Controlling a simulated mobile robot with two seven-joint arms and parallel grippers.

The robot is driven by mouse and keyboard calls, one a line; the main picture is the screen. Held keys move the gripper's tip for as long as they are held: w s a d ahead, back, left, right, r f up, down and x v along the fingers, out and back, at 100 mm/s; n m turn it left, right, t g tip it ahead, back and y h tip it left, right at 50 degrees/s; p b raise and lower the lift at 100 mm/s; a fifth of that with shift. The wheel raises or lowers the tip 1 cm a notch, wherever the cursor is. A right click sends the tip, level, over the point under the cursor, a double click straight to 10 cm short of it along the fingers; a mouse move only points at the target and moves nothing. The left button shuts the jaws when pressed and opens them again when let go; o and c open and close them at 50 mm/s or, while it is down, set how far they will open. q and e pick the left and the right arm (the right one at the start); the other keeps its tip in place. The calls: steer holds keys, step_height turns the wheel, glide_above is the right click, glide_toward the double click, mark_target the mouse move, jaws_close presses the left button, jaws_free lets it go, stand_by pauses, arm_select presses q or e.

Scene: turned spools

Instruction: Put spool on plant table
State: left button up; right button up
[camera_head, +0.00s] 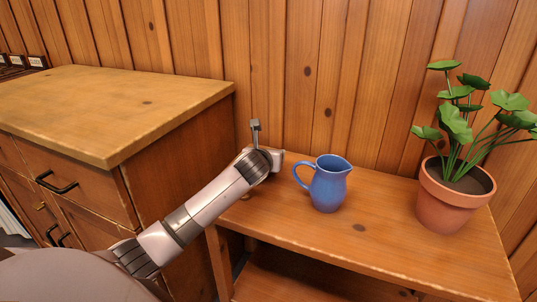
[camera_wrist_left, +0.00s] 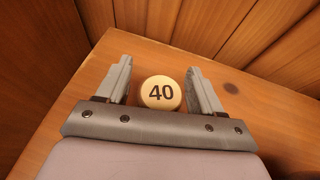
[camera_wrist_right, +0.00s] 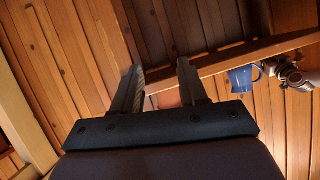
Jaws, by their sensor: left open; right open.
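The spool (camera_wrist_left: 161,93) shows in the left wrist view as a round cream top marked 40. It stands on the wooden plant table (camera_head: 375,230), between the spread fingers of my left gripper (camera_wrist_left: 160,72), with a gap visible on each side. In the head view my left gripper (camera_head: 267,144) is at the back left corner of the plant table, and the spool cannot be made out clearly there. My right gripper (camera_wrist_right: 160,67) is open and empty in the right wrist view, off the tabletop; it is outside the head view.
A blue pitcher (camera_head: 329,184) stands on the plant table, right of my left gripper. A potted plant (camera_head: 450,207) stands at the table's right end. A wooden cabinet (camera_head: 105,110) is on the left. A plank wall runs behind. The table's front middle is clear.

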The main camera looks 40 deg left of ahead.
arm_select(q)
steer(key=shift+s+r, duration=0.1)
steer(key=shift+r, duration=0.1)
steer(key=shift+s+d+r, duration=0.15)
steer(key=shift+s+d, duration=0.05)
steer(key=shift+s, duration=0.1)
steer(key=p+v, duration=0.2)
steer(key=v, duration=0.3)
steer(key=shift+r, duration=0.1)
steer(key=p+v, duration=0.2)
steer(key=v, duration=0.2)
steer(key=shift+s+d, duration=0.15)
steer(key=shift+s, duration=0.2)
steer(key=shift+s+d+r, duration=0.25)
steer(key=shift+s, duration=0.25)
arm_select(e)
steer(key=d, duration=0.1)
steer(key=s+d+h, duration=0.1)
steer(key=d, duration=0.1)
steer(key=shift+s+d+h, duration=0.15)
steer(key=shift+s+h, duration=0.05)
steer(key=shift+h, duration=0.1)
